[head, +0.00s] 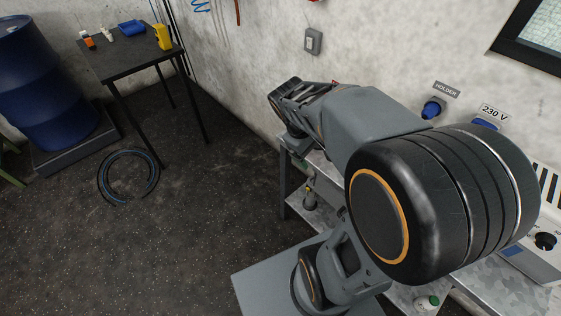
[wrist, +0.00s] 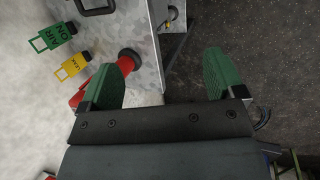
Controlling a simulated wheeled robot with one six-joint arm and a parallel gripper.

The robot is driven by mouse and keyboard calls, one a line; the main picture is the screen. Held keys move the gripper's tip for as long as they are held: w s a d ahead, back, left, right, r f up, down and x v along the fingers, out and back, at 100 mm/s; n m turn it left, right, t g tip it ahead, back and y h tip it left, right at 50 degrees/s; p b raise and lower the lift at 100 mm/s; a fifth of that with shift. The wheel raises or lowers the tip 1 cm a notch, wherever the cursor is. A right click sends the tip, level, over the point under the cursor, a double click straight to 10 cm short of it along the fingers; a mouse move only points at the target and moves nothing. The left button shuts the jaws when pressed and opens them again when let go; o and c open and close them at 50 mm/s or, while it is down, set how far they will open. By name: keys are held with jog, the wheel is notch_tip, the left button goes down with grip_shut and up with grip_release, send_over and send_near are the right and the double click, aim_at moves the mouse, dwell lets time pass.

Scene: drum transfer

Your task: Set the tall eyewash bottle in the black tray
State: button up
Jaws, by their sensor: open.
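My gripper (wrist: 163,78) is open in the wrist view, with its two green fingers spread apart and nothing held between them. The left finger is close beside or over a red object with a black round end (wrist: 129,60); I cannot tell whether they touch. In the head view my arm covers much of the bench, and the fingers cannot be made out. A small bottle with a green cap (head: 428,302) stands on the bench at the bottom right; I cannot tell whether it is the eyewash bottle. I cannot identify the black tray for certain.
A dark table (head: 130,60) holds a blue bin (head: 131,29), a yellow item (head: 162,37) and small bottles. A blue drum (head: 45,85) and a hose (head: 128,178) flank open floor.

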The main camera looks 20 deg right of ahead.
jog(key=s+a+r+m+t+y, duration=0.1)
jog(key=a+t+y, duration=0.1)
jog(key=a, duration=0.3)
jog(key=s+a+r+m+t+y, duration=0.1)
jog(key=a+m+t+y, duration=0.1)
jog(key=a, duration=0.3)
jog(key=shift+s+a+r+m+t, duration=0.3)
jog(key=shift+r+t, duration=0.05)
jog(key=shift+t, duration=0.15)
